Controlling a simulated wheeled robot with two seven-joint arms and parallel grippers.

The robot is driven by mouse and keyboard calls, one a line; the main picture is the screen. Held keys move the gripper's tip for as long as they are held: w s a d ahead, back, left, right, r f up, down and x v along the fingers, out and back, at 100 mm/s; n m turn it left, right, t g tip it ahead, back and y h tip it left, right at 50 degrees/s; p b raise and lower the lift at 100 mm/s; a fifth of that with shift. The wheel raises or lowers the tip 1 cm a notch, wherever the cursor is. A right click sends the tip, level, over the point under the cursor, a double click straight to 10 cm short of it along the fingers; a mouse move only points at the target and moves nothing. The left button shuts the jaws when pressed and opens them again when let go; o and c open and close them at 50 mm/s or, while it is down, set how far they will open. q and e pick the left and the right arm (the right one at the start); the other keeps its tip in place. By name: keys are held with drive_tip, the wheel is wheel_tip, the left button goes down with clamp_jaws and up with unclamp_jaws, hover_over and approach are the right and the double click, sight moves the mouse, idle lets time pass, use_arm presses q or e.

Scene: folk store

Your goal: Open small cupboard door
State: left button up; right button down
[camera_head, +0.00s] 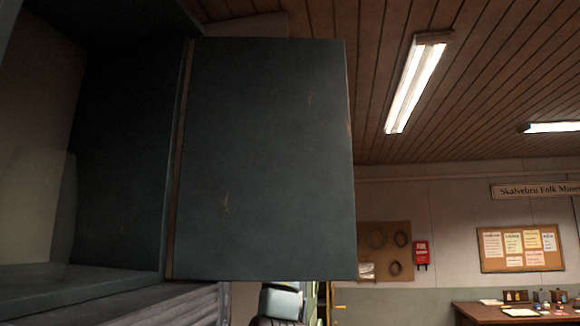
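The small cupboard door (265,160) is a dark blue-grey panel with a few scratches. It stands swung well open, hinged along its left edge at the cupboard's front. The cupboard (120,150) is at the left, and its dark inner side wall and bottom board (90,283) show. The part of the inside in view looks empty, apart from a faint pale shape at the far left that I cannot make out. Anything directly behind the door is hidden.
A pale rounded object (283,301), partly hidden, shows just below the door; I cannot tell what it is. A desk (480,317) with small items stands at the far right. A cork noticeboard (522,249) and a red box (421,255) hang on the back wall.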

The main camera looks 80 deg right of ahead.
drive_tip(key=shift+w+d+r+g, duration=0.15)
drive_tip(key=shift+d+g, duration=0.15)
drive_tip(key=c, duration=1.6)
unclamp_jaws()
drive_tip(key=shift+a, duration=0.1)
drive_tip(key=shift+c, duration=0.2)
drive_tip(key=shift+a, duration=0.1)
